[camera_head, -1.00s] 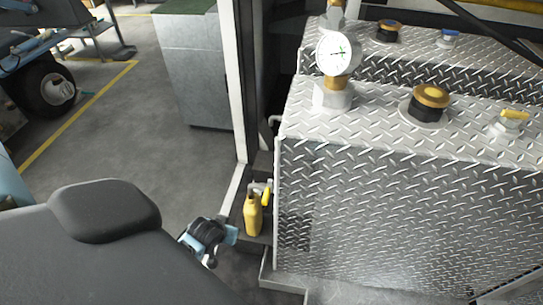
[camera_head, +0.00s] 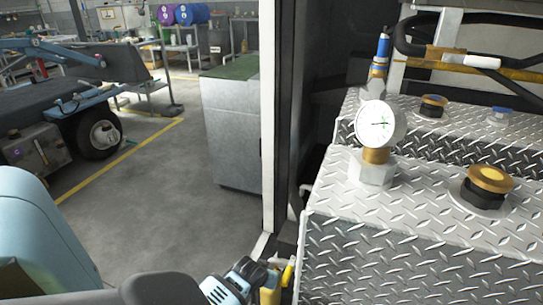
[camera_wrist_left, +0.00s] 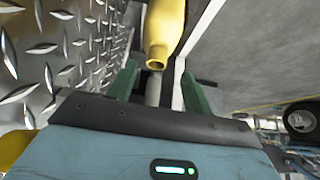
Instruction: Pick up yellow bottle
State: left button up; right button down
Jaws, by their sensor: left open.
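The yellow bottle (camera_head: 268,296) stands low beside the metal tank at the bottom edge of the head view, partly cut off. In the left wrist view the bottle (camera_wrist_left: 164,28) shows at the top, its open mouth pointing toward the camera. My left gripper (camera_head: 262,274) is at the bottle, just left of it in the head view. In the wrist view my left gripper (camera_wrist_left: 160,82) is open, its green fingers on either side of the bottle's mouth in the picture. I cannot tell whether they touch it. My right gripper is not in view.
The diamond-plate tank (camera_head: 400,255) with a pressure gauge (camera_head: 376,124) and caps rises close on the right. A white post (camera_head: 268,120) stands behind the bottle. A grey cabinet (camera_head: 232,135) is farther back.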

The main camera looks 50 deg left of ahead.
aim_at(271, 292)
pick_arm(q)
jog(key=b+x, duration=0.1)
jog(key=x, duration=0.1)
jog(key=b+x, duration=0.1)
jog(key=x, duration=0.1)
jog(key=shift+w+f, duration=0.1)
jog(key=shift+w, duration=0.3)
jog(key=shift+w+a+f+b, duration=0.1)
jog(key=shift+w+f+b, duration=0.1)
jog(key=shift+b, duration=0.15)
jog(key=shift+r, duration=0.1)
jog(key=shift+c, duration=1)
grip_shut()
